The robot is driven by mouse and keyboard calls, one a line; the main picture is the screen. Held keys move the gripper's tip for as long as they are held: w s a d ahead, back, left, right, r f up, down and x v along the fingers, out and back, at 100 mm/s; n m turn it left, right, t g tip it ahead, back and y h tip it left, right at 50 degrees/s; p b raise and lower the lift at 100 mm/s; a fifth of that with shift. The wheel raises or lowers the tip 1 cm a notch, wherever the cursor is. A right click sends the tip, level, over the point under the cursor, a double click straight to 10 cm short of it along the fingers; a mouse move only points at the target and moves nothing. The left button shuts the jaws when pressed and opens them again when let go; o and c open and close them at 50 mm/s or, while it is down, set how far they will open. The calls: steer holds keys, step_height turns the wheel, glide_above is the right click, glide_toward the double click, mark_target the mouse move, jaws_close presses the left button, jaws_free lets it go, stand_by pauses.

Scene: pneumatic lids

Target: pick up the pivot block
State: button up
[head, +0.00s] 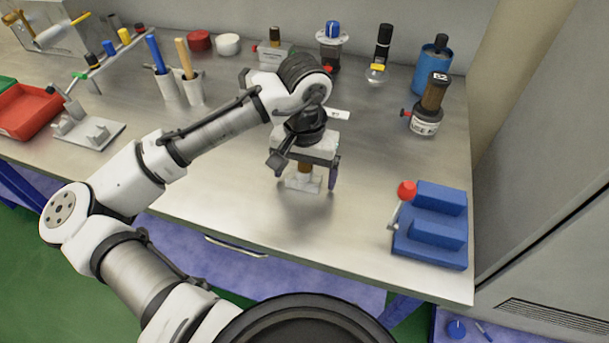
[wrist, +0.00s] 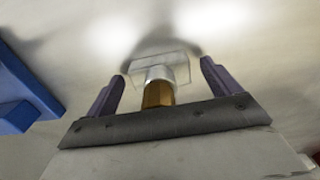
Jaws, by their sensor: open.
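The pivot block (head: 304,183) seems to be the small pale block with a brass post, standing upright on the steel table below my gripper (head: 306,176). In the wrist view the block (wrist: 160,63) shows a flat pale plate, a light collar and a brass hexagonal part. My gripper (wrist: 164,78) is open, with one dark purple finger on each side of the block. Gaps show between the fingers and the collar. The lower end of the brass part is hidden by the gripper's body in the wrist view.
A blue fixture (head: 436,232) with a red-knobbed lever stands to the right. A grey fixture (head: 88,132) and a red tray (head: 27,112) are at the left. Bottles and tool holders line the back. The table (head: 235,215) is clear around the block.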

steer(key=c, duration=1.2)
steer(key=shift+o, duration=0.2)
step_height(320, 180, up, 19)
steer(key=b, duration=0.2)
